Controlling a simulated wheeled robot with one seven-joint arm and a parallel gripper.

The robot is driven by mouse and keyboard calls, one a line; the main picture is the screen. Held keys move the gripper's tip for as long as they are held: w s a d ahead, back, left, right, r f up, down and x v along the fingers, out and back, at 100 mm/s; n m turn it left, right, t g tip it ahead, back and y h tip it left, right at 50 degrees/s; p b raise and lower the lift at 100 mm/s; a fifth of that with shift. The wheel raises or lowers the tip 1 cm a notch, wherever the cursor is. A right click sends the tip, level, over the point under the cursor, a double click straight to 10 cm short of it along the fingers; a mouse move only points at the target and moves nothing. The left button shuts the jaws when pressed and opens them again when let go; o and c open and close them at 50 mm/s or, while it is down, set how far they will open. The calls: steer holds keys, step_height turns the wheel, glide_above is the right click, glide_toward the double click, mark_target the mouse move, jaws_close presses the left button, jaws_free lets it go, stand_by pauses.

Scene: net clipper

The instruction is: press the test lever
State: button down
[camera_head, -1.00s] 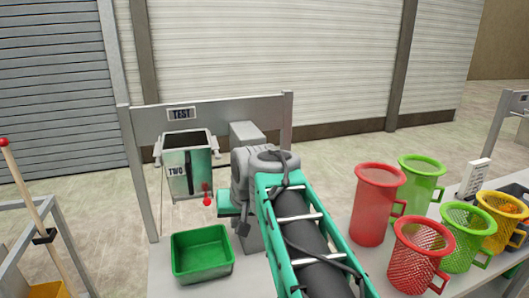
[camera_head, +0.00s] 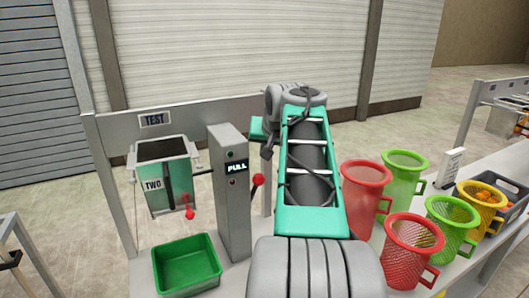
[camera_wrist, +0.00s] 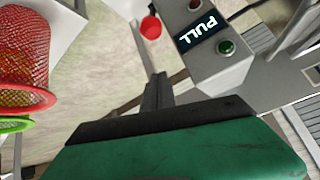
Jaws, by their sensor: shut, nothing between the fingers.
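A grey post (camera_head: 230,195) with a lit PULL display stands right of the hopper marked TWO (camera_head: 165,178), which hangs under a TEST sign (camera_head: 155,119). A red-knobbed lever (camera_head: 257,180) sticks out at the post's right side. Another red-knobbed lever (camera_head: 188,212) hangs at the hopper's front. In the wrist view, the PULL display (camera_wrist: 197,32) and a red knob (camera_wrist: 151,27) lie beyond my gripper (camera_wrist: 157,88), which is shut and empty and appears apart from the knob. In the head view my arm mostly hides the gripper.
A green tray (camera_head: 187,265) sits on the bench below the hopper. Red, green and yellow mesh baskets crowd the bench on the right, including a red one (camera_head: 412,250). A metal frame upright (camera_head: 112,205) stands left of the hopper.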

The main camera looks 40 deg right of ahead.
steer(key=f, duration=0.2)
steer(key=w+f+p, duration=0.1)
steer(key=f, duration=0.1)
steer(key=w+f, duration=0.1)
steer(key=f, duration=0.1)
steer(key=shift+f+p, duration=0.35)
steer(key=shift+f, duration=0.2)
steer(key=shift+s, duration=0.1)
steer(key=shift+f+b, duration=0.1)
steer(key=shift+b, duration=0.2)
